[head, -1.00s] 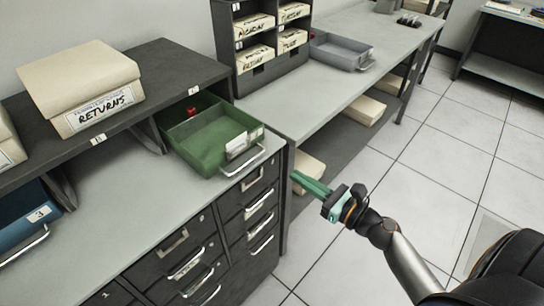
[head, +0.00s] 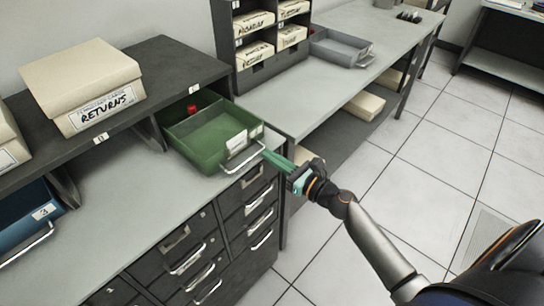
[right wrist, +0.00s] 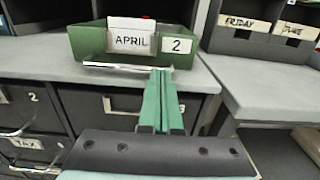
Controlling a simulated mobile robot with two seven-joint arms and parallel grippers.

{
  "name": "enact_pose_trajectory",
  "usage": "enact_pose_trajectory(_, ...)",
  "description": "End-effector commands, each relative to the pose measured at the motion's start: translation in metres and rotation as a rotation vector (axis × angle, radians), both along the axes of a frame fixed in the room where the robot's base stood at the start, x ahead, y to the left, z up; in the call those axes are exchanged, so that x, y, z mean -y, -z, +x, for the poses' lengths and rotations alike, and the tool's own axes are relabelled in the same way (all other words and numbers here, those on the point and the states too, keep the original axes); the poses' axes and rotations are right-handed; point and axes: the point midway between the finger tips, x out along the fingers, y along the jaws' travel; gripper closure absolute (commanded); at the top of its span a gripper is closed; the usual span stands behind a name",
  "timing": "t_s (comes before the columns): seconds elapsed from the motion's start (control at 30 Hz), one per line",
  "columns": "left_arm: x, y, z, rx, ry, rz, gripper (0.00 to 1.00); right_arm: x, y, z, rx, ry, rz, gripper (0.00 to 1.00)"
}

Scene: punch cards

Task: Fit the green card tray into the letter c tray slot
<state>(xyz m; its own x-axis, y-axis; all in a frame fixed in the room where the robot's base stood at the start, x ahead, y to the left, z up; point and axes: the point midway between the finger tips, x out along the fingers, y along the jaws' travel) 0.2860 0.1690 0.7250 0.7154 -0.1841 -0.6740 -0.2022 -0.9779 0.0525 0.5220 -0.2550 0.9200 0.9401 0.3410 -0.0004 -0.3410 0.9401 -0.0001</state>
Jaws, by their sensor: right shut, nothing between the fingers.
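The green card tray (head: 188,141) lies on the grey counter, its back end in the mouth of a shelf slot and most of its length sticking out. It has a metal handle (head: 243,157) on its front. In the right wrist view the tray (right wrist: 86,42) carries an "APRIL" card and a "2" label. The small slot label (head: 193,90) above it is too small to read surely. My right gripper (head: 268,154) is shut and empty, its fingertips close to the handle's right end; I cannot tell whether they touch. My left gripper is not in view.
A blue tray (head: 22,220) sits in a slot at the left. A "RETURNS" box (head: 85,85) stands on the dark shelf. Drawers (head: 190,262) with handles lie below the counter. A grey tray (head: 335,47) rests on the far bench. Open floor lies at the right.

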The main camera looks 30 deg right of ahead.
Motion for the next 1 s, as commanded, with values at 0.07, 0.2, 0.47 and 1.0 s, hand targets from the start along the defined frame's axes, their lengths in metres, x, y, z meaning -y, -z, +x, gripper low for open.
enact_pose_trajectory(0.07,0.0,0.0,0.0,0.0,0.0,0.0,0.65,-0.001,0.0,0.002,0.001,0.0,0.001,1.0)
enact_pose_trajectory(0.2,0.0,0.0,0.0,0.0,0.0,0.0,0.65,-0.008,-0.001,0.021,0.003,0.0,0.002,1.0)
enact_pose_trajectory(0.47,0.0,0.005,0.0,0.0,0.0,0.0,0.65,-0.027,0.0,0.073,0.003,0.0,0.003,1.0)
enact_pose_trajectory(1.0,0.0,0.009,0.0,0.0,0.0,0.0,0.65,-0.036,0.0,0.097,0.0,-0.001,0.001,1.0)
